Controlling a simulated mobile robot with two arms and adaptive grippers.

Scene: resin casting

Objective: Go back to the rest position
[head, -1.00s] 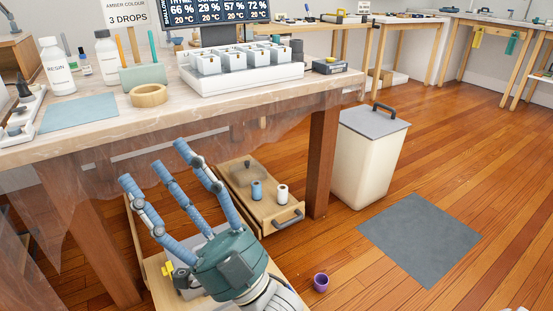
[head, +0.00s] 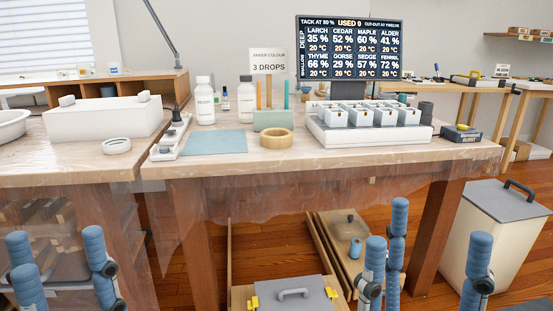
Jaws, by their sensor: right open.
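My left gripper (head: 58,250) is at the lower left, in front of the bench. Its blue fingers point up and stand apart, with nothing between them. My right gripper (head: 430,245) is at the lower right, also with blue fingers upright and spread, empty. Both palms and wrists are below the picture edge. Neither gripper appears to touch anything.
The bench (head: 230,170) holds resin bottles, a blue mat (head: 216,142), a wooden ring (head: 276,138) and a white tray (head: 330,139) of moulds. A bin (head: 487,235) stands right.

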